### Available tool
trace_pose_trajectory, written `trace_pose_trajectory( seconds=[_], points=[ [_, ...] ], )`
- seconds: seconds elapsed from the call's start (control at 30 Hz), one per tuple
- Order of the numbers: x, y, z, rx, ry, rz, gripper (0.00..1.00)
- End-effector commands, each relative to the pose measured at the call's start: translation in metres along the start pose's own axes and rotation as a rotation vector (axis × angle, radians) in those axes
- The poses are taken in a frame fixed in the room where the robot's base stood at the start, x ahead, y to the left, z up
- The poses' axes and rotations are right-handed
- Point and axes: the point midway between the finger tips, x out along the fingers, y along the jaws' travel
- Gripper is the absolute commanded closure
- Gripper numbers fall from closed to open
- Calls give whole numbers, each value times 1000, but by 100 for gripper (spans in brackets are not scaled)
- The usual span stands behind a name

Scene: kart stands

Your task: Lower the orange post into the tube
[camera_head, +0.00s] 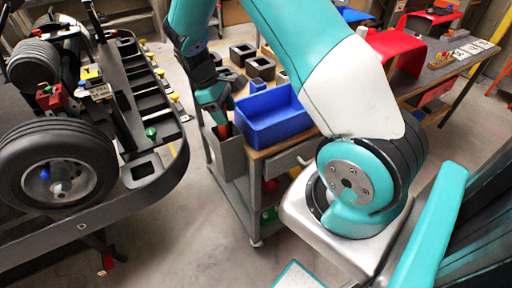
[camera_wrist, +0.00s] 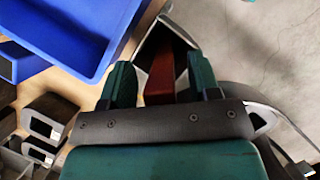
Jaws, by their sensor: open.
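The orange post (camera_head: 222,131) shows as a small patch at the mouth of the grey tube (camera_head: 231,160) on the left side of the cart. In the wrist view the post (camera_wrist: 160,78) looks red-brown and lies between the two fingers, its far end inside the dark mouth of the tube (camera_wrist: 147,46). My gripper (camera_head: 214,118) is just above the tube. In the wrist view my gripper (camera_wrist: 160,84) is open, with gaps between the fingers and the post. The lower part of the post is hidden in the tube.
A blue bin (camera_head: 262,126) stands on the cart right beside the tube. Dark square blocks (camera_head: 260,67) sit behind it. A kart with a black tyre (camera_head: 58,165) stands at the left. Bare floor (camera_head: 190,220) lies between kart and cart.

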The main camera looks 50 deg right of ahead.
Motion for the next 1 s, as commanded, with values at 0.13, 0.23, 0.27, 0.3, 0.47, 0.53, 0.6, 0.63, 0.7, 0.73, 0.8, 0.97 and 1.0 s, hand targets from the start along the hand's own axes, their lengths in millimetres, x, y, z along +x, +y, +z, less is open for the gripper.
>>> trace_pose_trajectory(
  seconds=[0.13, 0.23, 0.27, 0.3, 0.47, 0.53, 0.6, 0.63, 0.7, 0.73, 0.8, 0.97, 1.0],
  points=[
    [-14, 0, -1, -1, 4, 3, 44],
    [-34, 1, -1, 1, 6, 4, 44],
    [-42, 1, -2, 1, 7, 5, 44],
    [-52, 1, -2, 0, 7, 5, 44],
    [-95, 0, -1, 1, 7, 5, 44],
    [-113, 0, -1, 0, 6, 5, 44],
    [-130, 0, 0, 0, 4, 3, 44],
    [-137, 0, 0, 1, 4, 4, 44],
    [-150, 0, 0, 0, 5, 2, 44],
    [-155, 0, 0, 0, 2, 2, 44],
    [-164, 0, 1, 0, 2, 2, 44],
    [-173, 0, 0, 1, 1, 1, 44],
    [-174, 0, 0, 1, 1, 1, 44]
  ],
)
